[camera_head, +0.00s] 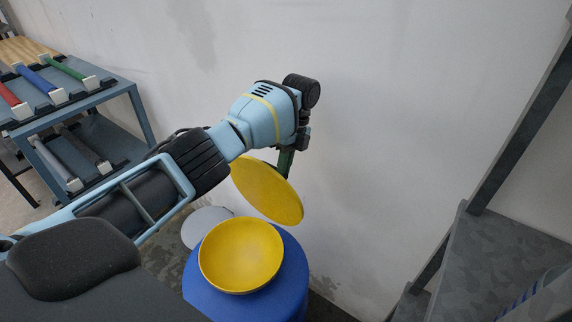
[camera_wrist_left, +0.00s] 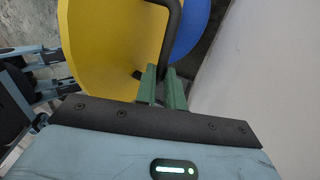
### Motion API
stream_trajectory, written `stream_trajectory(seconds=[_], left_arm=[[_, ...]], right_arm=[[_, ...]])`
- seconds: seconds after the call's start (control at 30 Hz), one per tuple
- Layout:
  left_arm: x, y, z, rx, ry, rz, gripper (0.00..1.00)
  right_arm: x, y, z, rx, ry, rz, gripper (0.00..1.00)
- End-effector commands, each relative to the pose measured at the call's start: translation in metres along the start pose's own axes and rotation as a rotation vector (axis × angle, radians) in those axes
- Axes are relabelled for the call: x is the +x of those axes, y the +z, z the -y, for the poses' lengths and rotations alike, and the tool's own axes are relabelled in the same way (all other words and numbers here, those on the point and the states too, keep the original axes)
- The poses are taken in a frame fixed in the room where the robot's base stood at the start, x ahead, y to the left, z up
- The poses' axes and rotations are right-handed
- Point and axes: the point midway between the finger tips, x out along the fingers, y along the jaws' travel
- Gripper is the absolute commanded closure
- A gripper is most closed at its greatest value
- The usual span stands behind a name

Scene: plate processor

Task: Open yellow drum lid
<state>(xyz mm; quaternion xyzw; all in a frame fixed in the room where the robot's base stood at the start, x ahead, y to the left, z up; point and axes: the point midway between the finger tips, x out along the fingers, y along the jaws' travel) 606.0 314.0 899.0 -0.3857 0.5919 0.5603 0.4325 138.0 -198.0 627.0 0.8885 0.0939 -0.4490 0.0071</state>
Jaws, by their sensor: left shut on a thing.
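The yellow drum lid (camera_head: 267,194) is raised and steeply tilted above the back of the drum. The blue drum (camera_head: 293,280) stands by the wall, with a yellow bowl-shaped top (camera_head: 242,258) exposed and empty. My left gripper (camera_head: 285,163) is behind the lid's upper edge, its fingertips partly hidden by it. In the left wrist view, the green fingers (camera_wrist_left: 162,78) are shut on the lid's black handle (camera_wrist_left: 174,25), with the yellow lid (camera_wrist_left: 105,50) beside them. My right gripper is not in view.
A grey-blue rack (camera_head: 95,105) with red, blue and green handled bars stands at the left. A pale round disc (camera_head: 203,224) shows low behind the drum. The white wall (camera_head: 385,130) is close behind my left gripper. A grey metal frame (camera_head: 500,255) stands at the right.

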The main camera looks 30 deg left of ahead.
Motion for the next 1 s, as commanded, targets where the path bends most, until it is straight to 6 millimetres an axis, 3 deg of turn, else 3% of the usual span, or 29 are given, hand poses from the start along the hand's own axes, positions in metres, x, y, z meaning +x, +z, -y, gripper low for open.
stream_trajectory(seconds=[0.03, 0.23, 0.27, 0.43, 0.77, 1.0], left_arm=[[0.013, -0.001, 0.000, 0.000, 0.020, -0.002, 1.00], [0.013, -0.001, 0.000, -0.001, 0.019, -0.002, 1.00], [0.013, -0.001, 0.000, -0.001, 0.018, -0.002, 0.88], [0.010, -0.001, 0.000, -0.001, 0.014, -0.003, 0.67], [0.003, 0.000, 0.000, -0.001, 0.008, -0.002, 0.67], [-0.029, -0.001, 0.000, -0.002, 0.008, -0.001, 0.67]], right_arm=[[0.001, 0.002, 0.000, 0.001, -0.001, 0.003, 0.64], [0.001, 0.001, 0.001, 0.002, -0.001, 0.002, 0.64], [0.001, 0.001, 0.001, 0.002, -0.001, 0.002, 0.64], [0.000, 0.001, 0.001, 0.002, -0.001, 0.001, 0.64], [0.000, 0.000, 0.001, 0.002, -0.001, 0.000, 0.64], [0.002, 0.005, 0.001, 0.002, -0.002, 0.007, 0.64]])
